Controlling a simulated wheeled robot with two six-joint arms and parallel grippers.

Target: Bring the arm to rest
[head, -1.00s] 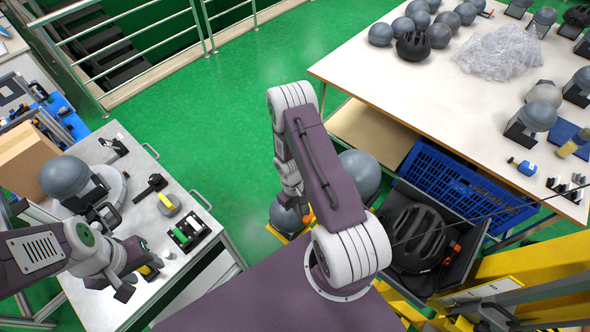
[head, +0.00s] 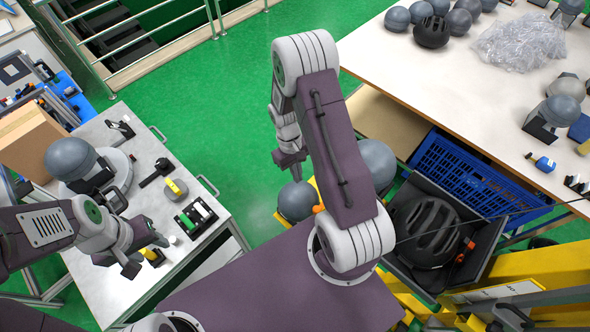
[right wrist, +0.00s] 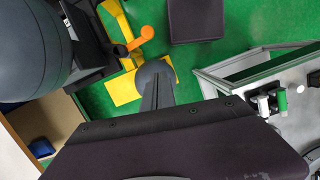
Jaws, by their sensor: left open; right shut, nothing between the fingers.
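My right arm is folded in the middle of the head view, with its gripper (head: 291,172) hanging low over the green floor. This gripper is shut and empty. The grey headforms behind it look close in the picture; I cannot tell the gap. My left gripper (head: 132,264) is at the lower left in the head view, open, over the near part of the grey workbench (head: 95,285). A small black and yellow item (head: 152,256) lies beside it. Nothing shows between its fingers, though part of the jaw is hard to make out.
A grey headform (head: 70,158) stands on the workbench. A blue crate (head: 470,180) is under the white table (head: 480,85). Green floor lies open between.

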